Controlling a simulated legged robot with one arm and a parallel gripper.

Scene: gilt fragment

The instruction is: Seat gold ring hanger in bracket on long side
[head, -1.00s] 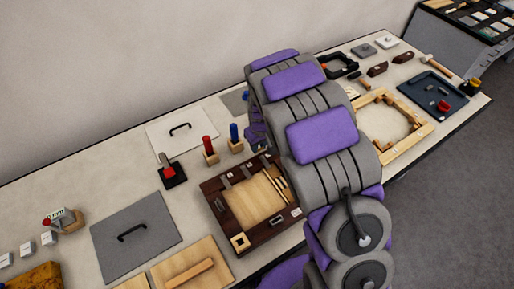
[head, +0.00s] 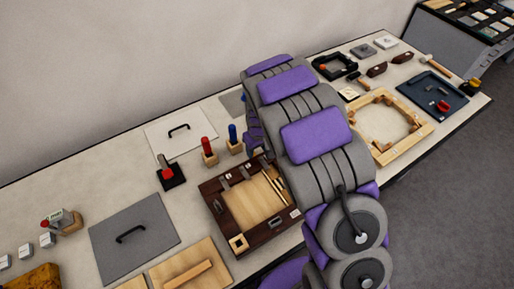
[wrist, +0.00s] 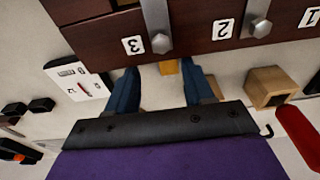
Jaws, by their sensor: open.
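In the wrist view my gripper (wrist: 163,92) has two dark blue fingers, spread apart beside the side of a dark wood frame (wrist: 90,42). A small yellow-gold piece (wrist: 169,67) shows between the fingertips, against the frame's edge. I cannot tell if it is the gold ring hanger; no ring shape is visible. Grey metal brackets stand on the frame, one by the plate marked 3 (wrist: 157,32) and one by the plate marked 2 (wrist: 261,22). In the head view the dark wood frame (head: 207,191) lies on the table, partly behind my arm, which hides my gripper.
A wooden block with a hole (wrist: 268,87) and a red handle (wrist: 302,130) are close to the right of my gripper. A printed white card (wrist: 77,79) is to its left. A light wooden frame (head: 421,131) and a dark blue tray (head: 408,88) are farther right on the table.

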